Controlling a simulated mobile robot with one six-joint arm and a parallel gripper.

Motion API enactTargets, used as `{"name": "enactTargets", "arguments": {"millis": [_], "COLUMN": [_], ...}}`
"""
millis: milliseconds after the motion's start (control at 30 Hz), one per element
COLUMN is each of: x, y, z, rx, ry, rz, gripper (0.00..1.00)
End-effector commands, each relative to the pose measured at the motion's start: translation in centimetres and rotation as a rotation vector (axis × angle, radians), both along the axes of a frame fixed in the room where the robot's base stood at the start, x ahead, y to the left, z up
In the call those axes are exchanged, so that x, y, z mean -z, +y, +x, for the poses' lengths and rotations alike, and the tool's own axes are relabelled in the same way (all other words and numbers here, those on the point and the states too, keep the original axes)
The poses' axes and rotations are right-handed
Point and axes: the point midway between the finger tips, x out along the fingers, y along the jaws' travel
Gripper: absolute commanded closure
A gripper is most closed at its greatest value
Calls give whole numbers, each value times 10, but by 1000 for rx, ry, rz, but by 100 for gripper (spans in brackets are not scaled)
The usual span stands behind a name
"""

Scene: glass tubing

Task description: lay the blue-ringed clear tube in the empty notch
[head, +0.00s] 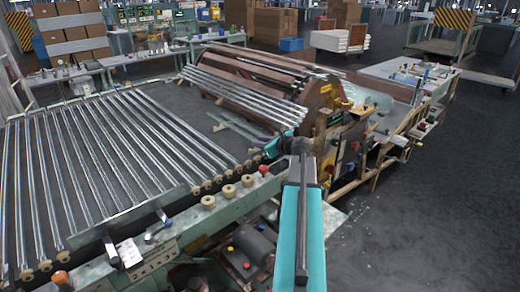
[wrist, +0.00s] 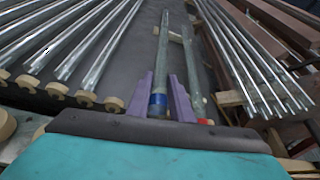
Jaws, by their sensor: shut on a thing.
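The blue-ringed clear tube (wrist: 158,104) lies lengthwise between the purple fingers of my gripper (wrist: 161,88) in the wrist view, with its blue ring close to the jaws. The gripper is shut on it near this end. In the head view my gripper (head: 270,149) is at the right front of the grey bed, right of the row of tubes. A row of tan notched blocks (wrist: 86,98) carries tube ends, left of the gripper in the wrist view.
A red-ringed tube (wrist: 196,85) lies close to the right of the gripper. Further right is a sloping rack of tubes (head: 245,97). Clear tubes (head: 110,140) fill the bed to the left. Tan round knobs (head: 228,191) line the front edge.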

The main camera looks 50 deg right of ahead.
Motion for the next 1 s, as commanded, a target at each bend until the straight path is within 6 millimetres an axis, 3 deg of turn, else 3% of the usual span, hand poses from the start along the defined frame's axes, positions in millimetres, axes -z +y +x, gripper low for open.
{"name": "enactTargets", "arguments": {"millis": [233,600,900,933,1000], "x": [1,34,36,36,36], "y": [-8,-6,-6,-6,-6], "z": [8,6,6,6,6], "rx": [0,0,0,0,0], "ry": [0,1,0,1,1], "rz": [1,0,0,-1,-1], "gripper": [100,100,100,75,64]}}
